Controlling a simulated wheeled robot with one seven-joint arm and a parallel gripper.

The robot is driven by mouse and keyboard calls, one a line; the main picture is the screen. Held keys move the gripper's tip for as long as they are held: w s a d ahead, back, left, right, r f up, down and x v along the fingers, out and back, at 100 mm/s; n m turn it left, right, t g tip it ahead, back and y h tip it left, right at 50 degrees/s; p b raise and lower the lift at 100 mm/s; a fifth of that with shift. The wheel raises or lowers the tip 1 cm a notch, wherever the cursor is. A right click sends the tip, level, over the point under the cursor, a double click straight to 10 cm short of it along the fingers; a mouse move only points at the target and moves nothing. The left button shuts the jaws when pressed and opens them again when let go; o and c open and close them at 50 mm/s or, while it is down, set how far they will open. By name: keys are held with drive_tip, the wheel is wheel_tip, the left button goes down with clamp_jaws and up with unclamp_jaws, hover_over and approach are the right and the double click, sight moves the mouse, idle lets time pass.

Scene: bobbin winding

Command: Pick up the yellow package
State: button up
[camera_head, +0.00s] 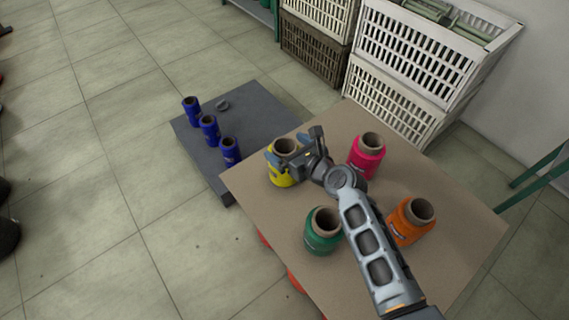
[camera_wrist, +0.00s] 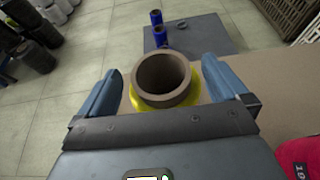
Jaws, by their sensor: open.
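The yellow package (camera_head: 279,179) is a spool of yellow thread on a brown tube, standing upright near the far left edge of the brown table. My gripper (camera_head: 287,149) is open at it, with its blue fingers on either side of the tube top. In the wrist view, the brown tube top of the yellow package (camera_wrist: 165,78) lies between the two fingertips of my gripper (camera_wrist: 160,75), and a yellow rim shows below it. I cannot tell whether the fingers touch it. My gripper hides part of the yellow package in the head view.
A pink spool (camera_head: 366,157), a green spool (camera_head: 322,232) and an orange spool (camera_head: 410,222) stand on the brown table (camera_head: 455,215). A grey platform (camera_head: 262,115) with three blue spools (camera_head: 209,129) lies beyond. White crates (camera_head: 425,50) stand at the back.

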drive_tip(key=shift+x, duration=0.95)
drive_tip(key=shift+s, duration=0.1)
drive_tip(key=c, duration=1.6)
drive_tip(key=shift+c, duration=0.2)
